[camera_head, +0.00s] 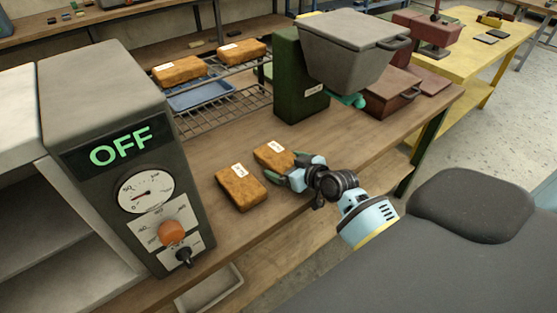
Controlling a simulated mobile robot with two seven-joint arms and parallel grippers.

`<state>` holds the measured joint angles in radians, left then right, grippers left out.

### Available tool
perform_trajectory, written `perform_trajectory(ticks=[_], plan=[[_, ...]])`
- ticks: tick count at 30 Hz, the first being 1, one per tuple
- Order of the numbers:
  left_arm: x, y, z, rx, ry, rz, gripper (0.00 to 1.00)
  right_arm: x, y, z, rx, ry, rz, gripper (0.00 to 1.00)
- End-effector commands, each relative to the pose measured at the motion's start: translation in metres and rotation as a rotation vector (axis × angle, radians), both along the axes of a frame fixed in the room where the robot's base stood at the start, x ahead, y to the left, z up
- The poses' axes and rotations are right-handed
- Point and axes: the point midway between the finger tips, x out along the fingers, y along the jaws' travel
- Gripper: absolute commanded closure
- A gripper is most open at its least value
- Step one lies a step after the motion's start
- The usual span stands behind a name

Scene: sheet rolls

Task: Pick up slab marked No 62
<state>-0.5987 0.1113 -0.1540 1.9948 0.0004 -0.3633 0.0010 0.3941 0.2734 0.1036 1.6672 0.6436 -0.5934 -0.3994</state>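Two brown slabs with white labels lie on the wooden bench, the near one (240,190) to the left and the far one (272,155) close beside it. Two similar slabs rest on the wire rack, one left (180,71) and one right (242,52). The label print is too small for me to read No 62 on any of them. My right gripper (283,176) is low over the bench at the right end of the far bench slab. Its fingers are partly hidden, so its opening and any contact are unclear. My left gripper is out of view.
A grey machine with an OFF display (122,145) stands at the left. A wire rack (225,110) holds a blue tray (200,95). A green machine with a grey hopper (345,48) stands behind. The bench (345,140) is clear right of my gripper.

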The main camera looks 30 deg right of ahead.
Motion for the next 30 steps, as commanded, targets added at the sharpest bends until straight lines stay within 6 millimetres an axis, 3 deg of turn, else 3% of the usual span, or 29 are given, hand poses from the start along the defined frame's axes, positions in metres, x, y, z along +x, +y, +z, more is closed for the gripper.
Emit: perform_trajectory(ticks=[1, 12, 20, 30], plan=[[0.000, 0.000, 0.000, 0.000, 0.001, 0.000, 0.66, 0.000, 0.000, 0.000, 0.000, 0.000, 0.000, 0.13], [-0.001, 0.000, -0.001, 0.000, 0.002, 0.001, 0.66, 0.000, -0.001, 0.002, -0.001, -0.004, -0.001, 0.58], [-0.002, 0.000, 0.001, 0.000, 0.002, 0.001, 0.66, 0.001, -0.001, 0.006, -0.001, -0.005, 0.000, 0.58], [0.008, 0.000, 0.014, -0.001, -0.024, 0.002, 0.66, 0.001, -0.001, 0.063, -0.002, -0.012, 0.001, 0.58]])
